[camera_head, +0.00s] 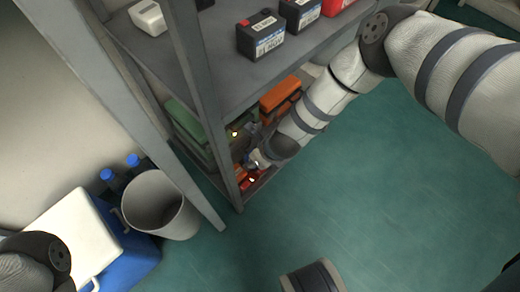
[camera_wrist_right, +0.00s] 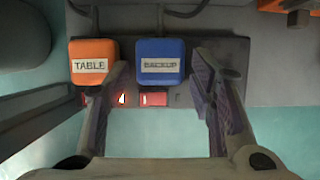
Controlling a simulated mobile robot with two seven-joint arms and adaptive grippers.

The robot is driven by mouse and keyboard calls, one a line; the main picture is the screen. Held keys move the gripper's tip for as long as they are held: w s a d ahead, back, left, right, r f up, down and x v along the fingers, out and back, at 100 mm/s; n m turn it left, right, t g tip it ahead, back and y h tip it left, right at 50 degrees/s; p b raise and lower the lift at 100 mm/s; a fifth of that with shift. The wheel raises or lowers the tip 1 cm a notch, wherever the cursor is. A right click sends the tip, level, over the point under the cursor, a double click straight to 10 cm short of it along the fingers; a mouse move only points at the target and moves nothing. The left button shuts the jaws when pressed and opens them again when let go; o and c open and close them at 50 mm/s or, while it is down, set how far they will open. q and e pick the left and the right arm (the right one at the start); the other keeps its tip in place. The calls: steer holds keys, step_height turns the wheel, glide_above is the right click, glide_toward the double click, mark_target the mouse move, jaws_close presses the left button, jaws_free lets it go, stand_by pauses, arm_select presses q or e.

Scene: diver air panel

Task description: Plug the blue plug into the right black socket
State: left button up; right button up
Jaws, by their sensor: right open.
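The blue plug (camera_wrist_right: 160,58), labelled BACKUP, sits at the middle of a dark power strip (camera_wrist_right: 224,52) in the right wrist view. An orange plug (camera_wrist_right: 88,62), labelled TABLE, sits to its left. My right gripper (camera_wrist_right: 160,72) is open, with one finger between the two plugs and the other right of the blue plug. I cannot tell whether either finger touches it. The right finger partly covers the strip's right part, and no socket opening shows clearly. In the head view my right gripper (camera_head: 254,161) reaches into the lower shelf. My left gripper is out of view.
Red lit switches (camera_wrist_right: 153,99) show below the plugs. The grey shelf rack (camera_head: 205,85) has posts close to my right arm. Batteries (camera_head: 260,36) stand on the upper shelf. A grey bin (camera_head: 160,205) and a blue-and-white cooler (camera_head: 75,235) stand left. The green floor is open at right.

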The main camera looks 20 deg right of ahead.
steer(key=shift+w+f, duration=0.25)
steer(key=shift+f, duration=0.25)
steer(key=shift+r, duration=0.1)
steer(key=c, duration=1.1)
steer(key=shift+o, duration=0.2)
steer(key=shift+r+p, duration=1.15)
steer(key=shift+r, duration=0.6)
steer(key=shift+a, duration=0.15)
